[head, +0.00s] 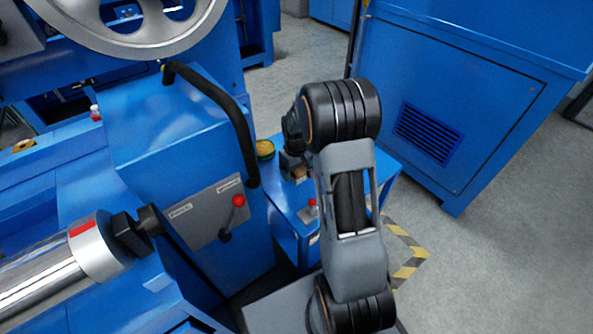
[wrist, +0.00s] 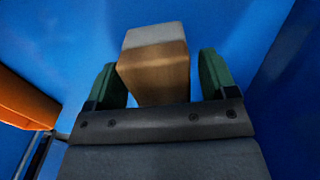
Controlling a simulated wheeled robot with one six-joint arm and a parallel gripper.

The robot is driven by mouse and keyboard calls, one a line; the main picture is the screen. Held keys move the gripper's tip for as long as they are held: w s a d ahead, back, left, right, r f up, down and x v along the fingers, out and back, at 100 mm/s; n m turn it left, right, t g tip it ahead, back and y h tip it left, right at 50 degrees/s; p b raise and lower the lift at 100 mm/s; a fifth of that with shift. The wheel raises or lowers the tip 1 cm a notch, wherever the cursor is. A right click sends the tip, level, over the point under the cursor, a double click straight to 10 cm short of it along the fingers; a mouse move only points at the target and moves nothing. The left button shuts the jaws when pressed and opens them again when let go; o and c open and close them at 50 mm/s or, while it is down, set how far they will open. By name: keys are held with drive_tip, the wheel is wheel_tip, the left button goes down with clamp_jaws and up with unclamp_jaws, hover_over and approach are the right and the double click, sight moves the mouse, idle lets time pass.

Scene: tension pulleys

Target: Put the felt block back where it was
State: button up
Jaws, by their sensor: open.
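The felt block (wrist: 153,75), brown with a grey end, stands between the two green fingers of my gripper (wrist: 158,62) in the wrist view. The fingers are open, one on each side of it. A gap shows at the right finger; whether the left finger touches cannot be told. In the head view a small brown piece of the block (head: 300,173) shows over the low blue cabinet, beside my gripper (head: 292,168). My arm hides much of that spot.
A round yellow-topped tin (head: 264,149) sits left of my gripper. A red knob (head: 312,203) is on the low cabinet (head: 285,222). A black hose (head: 222,100) and a red-balled lever (head: 239,200) are at left. A large blue cabinet (head: 480,75) stands right; grey floor lies between.

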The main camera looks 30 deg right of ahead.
wheel_tip(320, 180, up, 11)
drive_tip(key=p, duration=0.3)
drive_tip(key=shift+r, duration=0.1)
idle(0.4)
drive_tip(key=s+a+r+t+p, duration=0.1)
drive_tip(key=s+a+r+p, duration=0.2)
drive_tip(key=s+r+p, duration=0.3)
drive_tip(key=s+a+r+m+t+p, duration=0.1)
drive_tip(key=s+a+r+p, duration=0.2)
drive_tip(key=r+p, duration=1)
drive_tip(key=s+a+r+m+t+p, duration=0.1)
drive_tip(key=s+a+r+p, duration=0.3)
drive_tip(key=s+r+p, duration=0.5)
wheel_tip(320, 180, up, 10)
drive_tip(key=shift+s+f+t, duration=0.2)
drive_tip(key=shift+t, duration=0.1)
